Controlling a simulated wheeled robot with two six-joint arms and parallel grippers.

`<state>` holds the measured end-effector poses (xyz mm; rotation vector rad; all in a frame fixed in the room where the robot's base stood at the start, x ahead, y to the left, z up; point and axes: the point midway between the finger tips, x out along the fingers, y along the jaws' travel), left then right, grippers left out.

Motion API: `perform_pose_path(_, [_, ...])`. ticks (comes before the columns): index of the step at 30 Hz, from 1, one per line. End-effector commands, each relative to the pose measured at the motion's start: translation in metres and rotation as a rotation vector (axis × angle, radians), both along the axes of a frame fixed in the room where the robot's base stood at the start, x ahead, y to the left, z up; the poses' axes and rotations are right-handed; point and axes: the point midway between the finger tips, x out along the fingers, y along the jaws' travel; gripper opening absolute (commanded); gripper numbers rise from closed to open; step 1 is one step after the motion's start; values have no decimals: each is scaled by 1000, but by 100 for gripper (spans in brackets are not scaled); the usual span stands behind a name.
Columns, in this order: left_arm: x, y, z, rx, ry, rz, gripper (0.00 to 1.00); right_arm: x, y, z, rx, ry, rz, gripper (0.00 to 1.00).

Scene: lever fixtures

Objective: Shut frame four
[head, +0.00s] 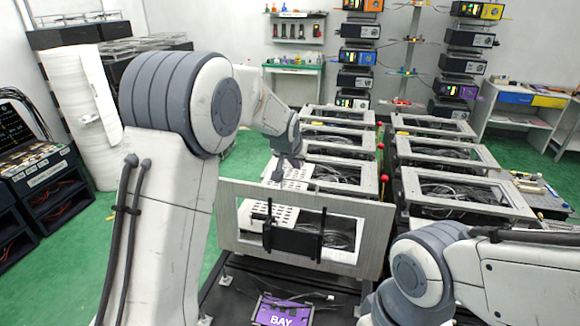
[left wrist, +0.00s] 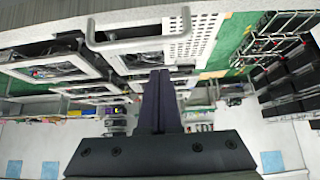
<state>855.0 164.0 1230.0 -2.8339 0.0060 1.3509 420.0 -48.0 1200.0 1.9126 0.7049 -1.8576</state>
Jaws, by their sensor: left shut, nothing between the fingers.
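One grey rectangular frame (head: 232,229) stands raised and tilted up at the front, with a wide window. A black bracket-like part (head: 306,238) shows across its window. A purple label (head: 284,312) reading "BAY" lies below it; its number is cut off, so I cannot tell which frame is four. My left gripper (head: 279,172) is behind the raised frame's top edge, above a white perforated plate (head: 288,186). In the left wrist view its dark fingers (left wrist: 158,78) are together and empty, near a grey bar handle (left wrist: 140,42). My right gripper is out of view.
Two rows of flat-lying frames (head: 465,187) with cables inside stretch behind. Stacked black boxes (head: 357,57) and a workbench (head: 520,98) stand at the back. Dark racks (head: 45,175) stand at the left. Green floor (head: 70,235) is clear between.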

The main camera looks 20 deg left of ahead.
Motion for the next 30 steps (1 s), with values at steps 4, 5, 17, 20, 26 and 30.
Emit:
perform_pose_path(4, [5,1,-10,-1,0,2,0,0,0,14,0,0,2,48])
perform_pose_path(5, [1,1,-10,0,0,1,0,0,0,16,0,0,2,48])
perform_pose_path(17, [-30,4,-13,-1,0,6,0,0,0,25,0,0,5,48])
perform_pose_path(20, [-30,4,-14,-1,0,6,0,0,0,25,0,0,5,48])
perform_pose_path(26, [-30,10,-14,-1,0,8,0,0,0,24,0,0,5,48])
perform_pose_path(30, [-29,2,-15,-1,-6,1,0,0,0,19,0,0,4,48])
